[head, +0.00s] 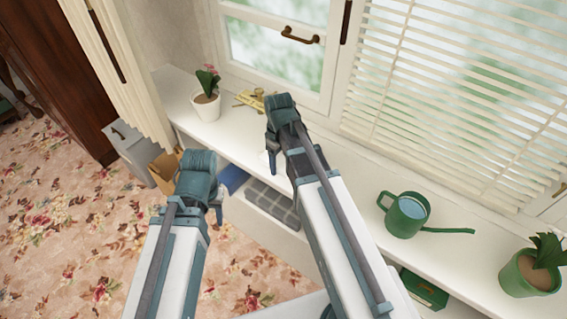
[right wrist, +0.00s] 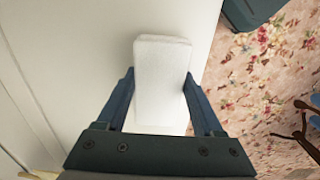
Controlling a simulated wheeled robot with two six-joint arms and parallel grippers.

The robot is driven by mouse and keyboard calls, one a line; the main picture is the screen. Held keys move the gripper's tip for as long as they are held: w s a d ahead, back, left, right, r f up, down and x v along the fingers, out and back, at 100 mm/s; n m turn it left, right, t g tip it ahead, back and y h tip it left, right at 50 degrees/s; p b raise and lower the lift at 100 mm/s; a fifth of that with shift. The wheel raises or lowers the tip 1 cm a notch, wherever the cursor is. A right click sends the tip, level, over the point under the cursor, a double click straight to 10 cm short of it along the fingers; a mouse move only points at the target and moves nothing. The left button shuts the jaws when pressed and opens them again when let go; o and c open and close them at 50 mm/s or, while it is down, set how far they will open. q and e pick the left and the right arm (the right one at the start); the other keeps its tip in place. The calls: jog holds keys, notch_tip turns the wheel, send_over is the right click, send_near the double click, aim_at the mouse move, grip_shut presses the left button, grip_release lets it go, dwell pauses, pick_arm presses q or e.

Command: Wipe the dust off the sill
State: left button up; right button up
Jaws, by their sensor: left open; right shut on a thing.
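The white sill (head: 350,170) runs below the window, from the back left to the front right. My right gripper (head: 270,160) is over the sill's front edge, between the flower pot and the watering can. It is shut on a white block (right wrist: 162,75), like a sponge, which is mostly hidden in the head view. In the right wrist view the block is between the two fingers, with the white surface on its left. I cannot tell whether it touches the sill. I cannot make out dust on the sill. My left gripper (head: 217,207) is open and empty, in front of the sill.
A white pot with a pink flower (head: 206,95) and a yellow object (head: 250,100) stand at the sill's left. A green watering can (head: 407,214) and a green potted plant (head: 530,272) stand at its right.

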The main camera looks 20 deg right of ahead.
aim_at(265, 152)
jog(key=shift+w+a, duration=0.65)
jog(key=shift+w, duration=0.35)
jog(key=shift+w, duration=0.1)
jog(key=shift+w+a, duration=1.05)
jog(key=shift+w, duration=0.2)
jog(key=shift+w+a, duration=0.55)
jog(key=shift+w, duration=0.2)
jog(key=shift+w+a, duration=0.5)
jog(key=shift+w, duration=0.2)
jog(key=shift+r, duration=0.1)
notch_tip(265, 152, up, 6)
jog(key=p, duration=0.6)
